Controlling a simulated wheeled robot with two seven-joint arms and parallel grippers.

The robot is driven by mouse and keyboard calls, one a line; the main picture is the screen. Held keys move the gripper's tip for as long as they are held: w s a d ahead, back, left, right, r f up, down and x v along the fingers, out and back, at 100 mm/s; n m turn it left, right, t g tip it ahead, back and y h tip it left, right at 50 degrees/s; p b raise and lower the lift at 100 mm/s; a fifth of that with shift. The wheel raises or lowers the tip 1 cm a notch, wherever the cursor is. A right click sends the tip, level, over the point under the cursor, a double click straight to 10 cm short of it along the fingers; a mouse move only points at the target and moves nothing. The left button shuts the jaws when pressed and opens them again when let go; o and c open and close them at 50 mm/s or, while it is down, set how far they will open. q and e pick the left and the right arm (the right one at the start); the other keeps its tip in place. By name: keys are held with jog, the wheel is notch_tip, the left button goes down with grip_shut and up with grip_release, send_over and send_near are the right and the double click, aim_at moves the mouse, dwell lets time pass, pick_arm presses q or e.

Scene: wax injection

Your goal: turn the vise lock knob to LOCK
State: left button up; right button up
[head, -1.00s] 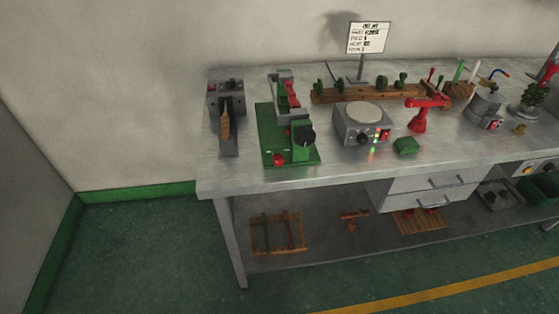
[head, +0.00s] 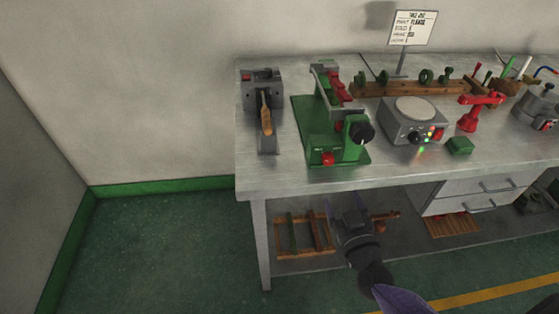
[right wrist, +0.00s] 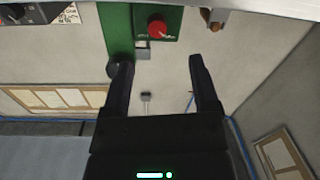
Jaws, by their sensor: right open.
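The green vise (head: 322,118) stands on the bench near its left end, with a black round knob (head: 361,132) on its front right and a red button (head: 328,158) at its front left. I cannot read any lock marking. My right gripper (head: 343,207) is in front of the bench, below the vise and apart from it. In the right wrist view the right gripper (right wrist: 160,64) is open and empty; the red button (right wrist: 157,27) shows beyond the fingers, and a dark round part, probably the knob, is partly hidden by the left-hand finger. My left gripper is not in view.
A grey device with a wooden handle (head: 266,120) stands left of the vise. A grey hot plate box (head: 413,122) and a small green block (head: 460,145) are to its right. The bench front edge (head: 300,183) lies between my gripper and the vise. The lower shelf holds wooden racks.

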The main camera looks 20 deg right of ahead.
aim_at(329, 163)
jog(key=w+b, duration=0.1)
jog(key=w, duration=0.2)
jog(key=w+d+b, duration=0.1)
jog(key=w, duration=0.2)
jog(key=w+d+r+b, duration=0.1)
jog(key=w, duration=0.2)
jog(key=shift+w, duration=0.5)
jog(key=c, duration=0.6)
grip_shut()
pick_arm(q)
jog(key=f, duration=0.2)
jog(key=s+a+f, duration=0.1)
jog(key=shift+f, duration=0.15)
